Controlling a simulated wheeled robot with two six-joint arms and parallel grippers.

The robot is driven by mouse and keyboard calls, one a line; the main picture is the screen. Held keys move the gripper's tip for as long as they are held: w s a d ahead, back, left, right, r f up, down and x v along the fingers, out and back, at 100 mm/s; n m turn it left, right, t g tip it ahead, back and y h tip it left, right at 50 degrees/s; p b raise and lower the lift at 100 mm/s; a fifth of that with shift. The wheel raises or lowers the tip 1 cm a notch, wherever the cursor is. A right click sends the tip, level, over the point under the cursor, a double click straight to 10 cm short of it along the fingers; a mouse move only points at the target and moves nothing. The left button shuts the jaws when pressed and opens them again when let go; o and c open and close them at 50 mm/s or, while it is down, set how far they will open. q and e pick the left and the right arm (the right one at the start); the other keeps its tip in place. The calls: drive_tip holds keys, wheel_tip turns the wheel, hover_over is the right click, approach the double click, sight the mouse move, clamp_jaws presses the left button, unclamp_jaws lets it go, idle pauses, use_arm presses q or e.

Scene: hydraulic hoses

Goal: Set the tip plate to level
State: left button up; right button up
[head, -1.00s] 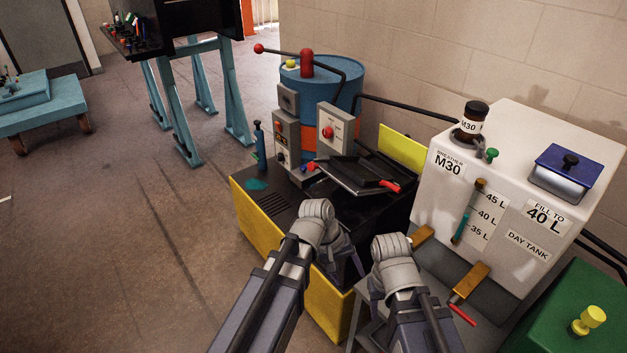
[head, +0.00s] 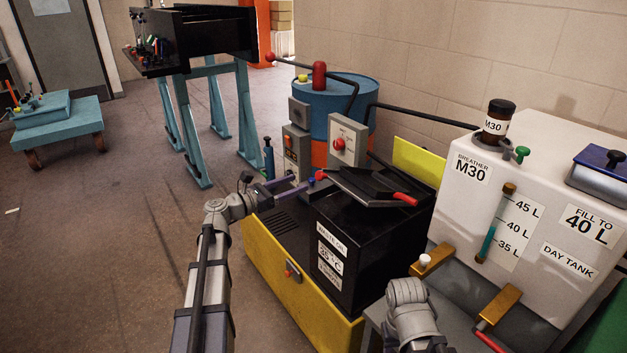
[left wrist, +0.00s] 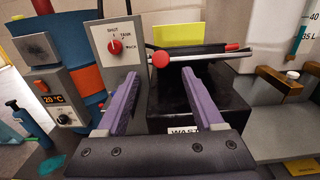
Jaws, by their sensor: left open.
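The tip plate (head: 365,186) is a black, shallow tray on top of the black waste oil box (head: 345,262). It has a red grip (head: 405,199) at its right and a red ball (head: 320,175) near its left end. It looks slanted, but I cannot tell its exact angle. My left gripper (head: 302,184) is open and empty, just left of the ball. In the left wrist view its purple fingers (left wrist: 159,77) point at the red ball (left wrist: 160,59), which shows between and beyond the tips. My right arm is at lower right; its fingers are hidden.
A control box with a red selector knob (left wrist: 114,46) stands behind the left finger. A blue drum (head: 362,105) is at the back. The white day tank (head: 545,205) stands at right with orange brackets. Open floor lies at left.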

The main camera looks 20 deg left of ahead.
sight(318, 175)
use_arm(q)
drive_tip(key=x, duration=0.7)
drive_tip(key=shift+d, duration=0.1)
clamp_jaws()
idle(0.5)
idle(0.8)
